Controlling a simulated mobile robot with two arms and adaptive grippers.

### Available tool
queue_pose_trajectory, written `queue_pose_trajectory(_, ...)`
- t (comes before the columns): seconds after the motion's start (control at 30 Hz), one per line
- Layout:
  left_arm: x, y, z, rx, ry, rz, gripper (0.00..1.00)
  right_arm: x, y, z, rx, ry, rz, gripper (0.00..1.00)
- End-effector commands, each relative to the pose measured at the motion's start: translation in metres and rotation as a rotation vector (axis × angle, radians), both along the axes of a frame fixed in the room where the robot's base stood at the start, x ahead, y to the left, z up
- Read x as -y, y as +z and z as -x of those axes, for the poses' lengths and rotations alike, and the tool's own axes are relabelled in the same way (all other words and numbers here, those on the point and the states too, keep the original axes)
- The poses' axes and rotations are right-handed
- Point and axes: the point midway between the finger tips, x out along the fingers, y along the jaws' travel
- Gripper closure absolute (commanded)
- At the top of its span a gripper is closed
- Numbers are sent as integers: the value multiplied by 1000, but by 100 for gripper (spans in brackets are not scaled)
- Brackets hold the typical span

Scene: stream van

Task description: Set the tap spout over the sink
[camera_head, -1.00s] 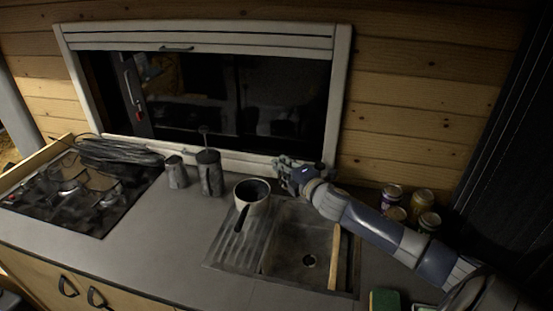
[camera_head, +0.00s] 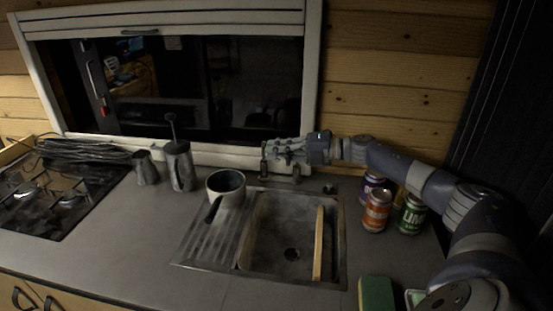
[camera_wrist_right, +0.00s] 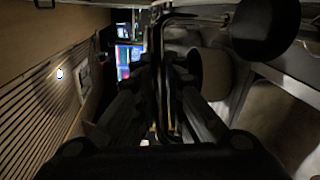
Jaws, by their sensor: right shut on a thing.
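The sink (camera_head: 272,262) is a grey steel basin set in the worktop, with a ribbed drainer on its left. My right gripper (camera_head: 276,157) is above the sink's back edge, pointing left along the window ledge. In the right wrist view my right gripper (camera_wrist_right: 162,75) is shut on a thin, dark, bent tube, the tap spout (camera_wrist_right: 162,35). In the head view the gripper hides most of the tap, so I cannot tell exactly where the spout's end lies. My left gripper is in neither current view.
A light pot (camera_head: 226,184) with a dark handle stands on the drainer. A wooden stick (camera_head: 319,245) leans in the sink. Several cans, one orange (camera_head: 376,212), stand to the right under my right arm. A green sponge (camera_head: 376,294) lies at the front right.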

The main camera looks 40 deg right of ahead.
Motion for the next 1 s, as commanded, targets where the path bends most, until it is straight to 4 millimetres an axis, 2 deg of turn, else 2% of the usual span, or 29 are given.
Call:
queue_pose_trajectory(0.2,1,-9,0,0,0,1,60,2,0,-1,1,41,1,100)
queue_pose_trajectory(0.7,1,-10,0,0,-1,1,60,1,1,0,-2,55,2,100)
queue_pose_trajectory(0.73,1,-10,0,0,-1,1,60,1,1,0,-2,55,2,83)
queue_pose_trajectory(0.8,1,-10,0,0,-1,2,60,1,1,0,-2,55,2,69)
queue_pose_trajectory(1.0,1,-10,0,0,-1,2,60,1,0,0,-3,55,2,69)
